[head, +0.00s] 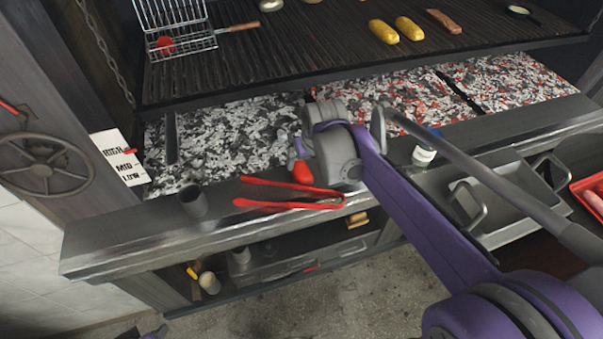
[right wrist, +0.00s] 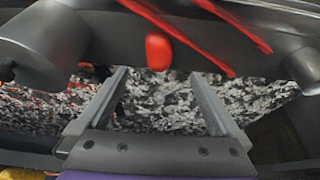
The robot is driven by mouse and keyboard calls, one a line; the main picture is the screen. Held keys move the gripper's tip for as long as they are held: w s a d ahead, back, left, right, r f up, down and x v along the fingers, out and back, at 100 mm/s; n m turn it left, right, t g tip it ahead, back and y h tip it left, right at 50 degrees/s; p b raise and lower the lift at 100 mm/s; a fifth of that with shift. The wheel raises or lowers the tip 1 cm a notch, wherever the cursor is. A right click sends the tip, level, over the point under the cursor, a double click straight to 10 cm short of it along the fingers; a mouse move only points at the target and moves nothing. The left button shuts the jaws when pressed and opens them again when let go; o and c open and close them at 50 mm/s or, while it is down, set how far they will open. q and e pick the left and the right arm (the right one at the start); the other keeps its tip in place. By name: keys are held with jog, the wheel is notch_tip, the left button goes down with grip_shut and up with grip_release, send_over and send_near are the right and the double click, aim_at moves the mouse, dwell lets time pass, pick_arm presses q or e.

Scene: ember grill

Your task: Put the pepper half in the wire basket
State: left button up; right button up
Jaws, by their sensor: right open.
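A red pepper half (head: 303,172) sits on the dark front ledge of the grill, close to my right gripper. It also shows in the right wrist view (right wrist: 158,50), just beyond the fingertips and roughly centred between them. My right gripper (head: 308,147) is open and empty; in the right wrist view its two fingers (right wrist: 160,78) stand apart. The hand hides part of the ledge in the head view. The wire basket (head: 185,43) stands on the grate at the upper left with its lid raised, and a red piece lies in it. My left gripper is out of view.
Red tongs (head: 290,192) lie on the ledge beside the pepper half, with a dark cup (head: 193,200) to their left. Coals (head: 225,140) glow below the grate (head: 300,50). Corn (head: 383,31) lies on the grate. A grey tray (head: 510,225) is at right.

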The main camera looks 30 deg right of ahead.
aim_at(302, 171)
jog(key=x, duration=1)
jog(key=shift+w+d+f+b, duration=0.1)
jog(key=shift+w+f+b, duration=0.2)
jog(key=shift+w, duration=0.1)
jog(key=shift+r, duration=0.1)
jog(key=c, duration=1.5)
